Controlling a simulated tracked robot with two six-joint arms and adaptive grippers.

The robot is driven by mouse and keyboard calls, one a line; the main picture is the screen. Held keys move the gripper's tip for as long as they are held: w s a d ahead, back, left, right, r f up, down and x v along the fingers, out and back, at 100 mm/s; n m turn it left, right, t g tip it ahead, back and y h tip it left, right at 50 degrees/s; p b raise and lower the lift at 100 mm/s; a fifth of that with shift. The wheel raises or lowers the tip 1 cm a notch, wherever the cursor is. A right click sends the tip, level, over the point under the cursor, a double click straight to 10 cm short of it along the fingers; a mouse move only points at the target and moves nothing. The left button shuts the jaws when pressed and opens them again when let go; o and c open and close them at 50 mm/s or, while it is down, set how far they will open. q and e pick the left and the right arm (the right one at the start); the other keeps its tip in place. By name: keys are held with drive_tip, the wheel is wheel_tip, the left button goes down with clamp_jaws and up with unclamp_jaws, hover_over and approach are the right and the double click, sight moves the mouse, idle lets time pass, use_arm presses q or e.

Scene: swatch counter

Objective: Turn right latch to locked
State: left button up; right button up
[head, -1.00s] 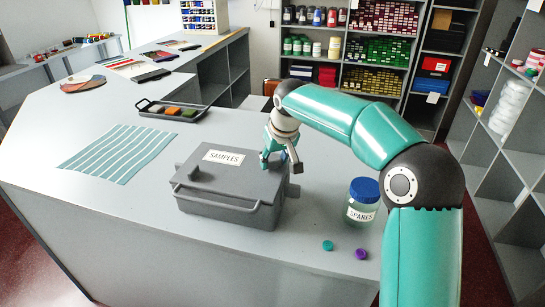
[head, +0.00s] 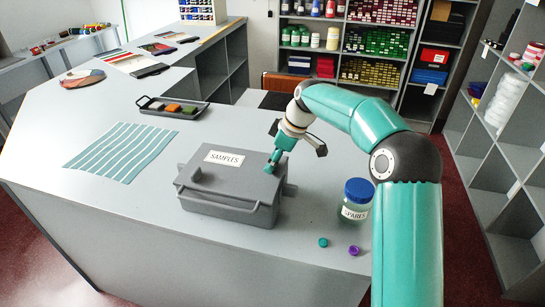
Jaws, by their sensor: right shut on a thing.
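The grey case labelled SAMPLES (head: 226,212) sits closed on the counter. A small raised knob, likely the left latch (head: 195,174), shows at the left of its lid. My right gripper (head: 271,168) reaches down at the lid's right side, tilted, with its teal finger at the lid. It is shut on the right latch there, which the fingers hide, so I cannot tell the latch's angle. My left gripper is not in view.
A SPARES jar with a blue lid (head: 356,203) stands right of the case, close to my right arm. A teal cap (head: 323,242) and a purple cap (head: 354,250) lie in front. A striped cloth (head: 123,152) and a swatch tray (head: 148,103) lie to the left.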

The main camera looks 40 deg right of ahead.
drive_tip(key=shift+n, duration=0.4)
drive_tip(key=o, duration=1.1)
drive_tip(key=shift+o, duration=0.2)
drive_tip(key=v, duration=1.2)
drive_tip(key=shift+w, duration=0.15)
